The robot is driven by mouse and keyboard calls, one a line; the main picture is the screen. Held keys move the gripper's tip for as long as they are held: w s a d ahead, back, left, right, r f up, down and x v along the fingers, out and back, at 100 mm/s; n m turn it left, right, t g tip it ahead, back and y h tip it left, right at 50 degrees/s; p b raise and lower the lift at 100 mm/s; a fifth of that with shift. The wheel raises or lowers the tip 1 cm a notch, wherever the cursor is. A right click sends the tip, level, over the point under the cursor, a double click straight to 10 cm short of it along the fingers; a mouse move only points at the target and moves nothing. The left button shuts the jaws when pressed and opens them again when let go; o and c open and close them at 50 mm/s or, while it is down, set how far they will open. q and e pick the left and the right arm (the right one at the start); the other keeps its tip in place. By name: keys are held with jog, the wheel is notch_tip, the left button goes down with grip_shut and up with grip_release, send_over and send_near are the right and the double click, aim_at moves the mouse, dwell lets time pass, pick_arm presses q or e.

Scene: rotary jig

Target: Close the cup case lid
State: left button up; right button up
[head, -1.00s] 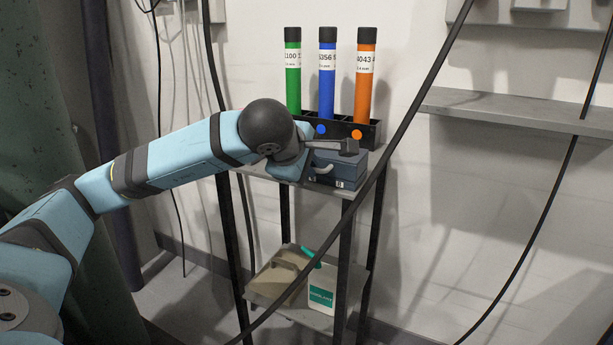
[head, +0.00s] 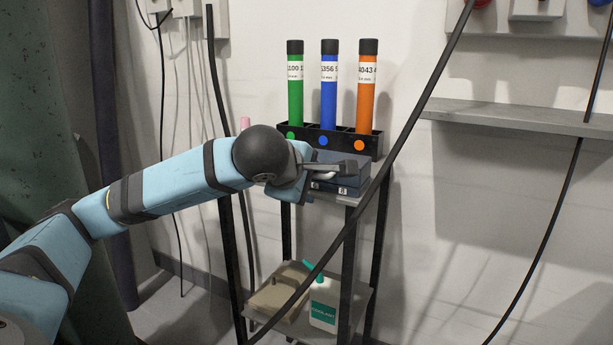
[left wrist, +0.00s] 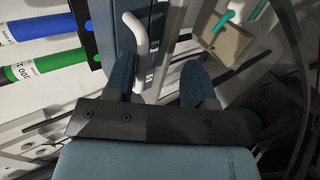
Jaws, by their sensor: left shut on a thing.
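The cup case is a dark blue box (head: 348,186) on the top shelf of a narrow stand. In the left wrist view, its blue side (left wrist: 108,30) and pale curved handle (left wrist: 137,40) show close up. My left gripper (head: 336,171) is at the case's front, over part of it. The gripper hides much of the lid seam, so I cannot tell how far the lid stands open. My right gripper is not in view.
A black rack (head: 330,142) with green, blue and orange tubes stands right behind the case. The lower shelf holds a beige container (head: 278,292) and a white jug (head: 325,303). A black cable (head: 408,130) crosses in front of the stand. A wall shelf (head: 510,122) is at right.

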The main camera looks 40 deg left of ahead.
pick_arm(q)
jog(key=shift+f, duration=0.25)
notch_tip(320, 180, up, 20)
jog(key=p, duration=0.8)
jog(key=shift+r, duration=0.25)
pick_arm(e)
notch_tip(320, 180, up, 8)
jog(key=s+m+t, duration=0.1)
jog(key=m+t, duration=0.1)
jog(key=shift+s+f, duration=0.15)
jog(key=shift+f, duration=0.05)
